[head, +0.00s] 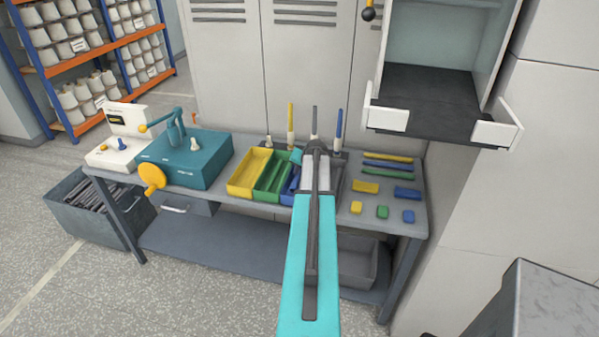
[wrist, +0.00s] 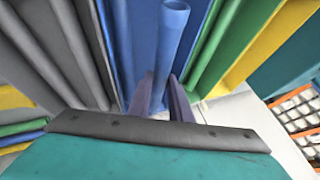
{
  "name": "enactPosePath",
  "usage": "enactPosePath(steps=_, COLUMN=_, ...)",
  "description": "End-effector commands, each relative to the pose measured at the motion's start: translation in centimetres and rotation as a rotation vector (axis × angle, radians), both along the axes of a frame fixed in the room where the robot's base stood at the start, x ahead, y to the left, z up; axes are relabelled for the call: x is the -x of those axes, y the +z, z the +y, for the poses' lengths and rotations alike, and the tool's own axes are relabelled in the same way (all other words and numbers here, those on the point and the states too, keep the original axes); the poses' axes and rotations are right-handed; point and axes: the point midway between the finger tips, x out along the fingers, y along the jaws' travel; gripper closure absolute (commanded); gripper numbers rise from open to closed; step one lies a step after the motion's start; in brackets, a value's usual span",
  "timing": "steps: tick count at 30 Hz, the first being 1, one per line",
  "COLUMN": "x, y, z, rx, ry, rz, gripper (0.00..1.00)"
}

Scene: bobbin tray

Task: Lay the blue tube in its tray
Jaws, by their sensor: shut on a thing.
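In the wrist view, my gripper (wrist: 160,84) is shut on a blue tube (wrist: 171,35), which stands out from between the two fingers. The blue tray (wrist: 125,45) lies behind and around the tube in that view, between a grey tray and a green tray. I cannot tell whether the tube touches the tray. In the head view, part of the blue tray (head: 290,186) shows beside my arm, to the right of the green tray. My arm hides the fingers and the held tube there.
The green tray (head: 272,177) and yellow tray (head: 235,186) stand left of the blue one. Upright yellow (head: 290,115), grey (head: 314,120) and blue rods (head: 338,124) stand behind. Coloured strips and blocks lie at right. A teal machine (head: 190,165) and overhanging open drawer (head: 425,110) flank the trays.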

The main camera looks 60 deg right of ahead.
Motion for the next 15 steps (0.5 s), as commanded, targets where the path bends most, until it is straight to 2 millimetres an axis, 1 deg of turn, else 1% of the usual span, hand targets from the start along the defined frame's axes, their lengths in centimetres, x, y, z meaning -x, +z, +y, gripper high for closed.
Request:
enactPosePath(steps=1, x=0.0, y=-0.6, z=0.0, rx=0.000, ry=0.000, rz=0.000, gripper=1.00)
enactPosePath(steps=6, x=0.0, y=-1.8, z=0.0, rx=-0.001, ry=0.000, rz=0.000, gripper=1.00)
enactPosePath(steps=10, x=0.0, y=-2.4, z=0.0, rx=0.000, ry=-0.001, rz=0.000, gripper=1.00)
enactPosePath(steps=15, x=0.0, y=-2.7, z=0.0, rx=0.000, ry=-0.001, rz=0.000, gripper=1.00)
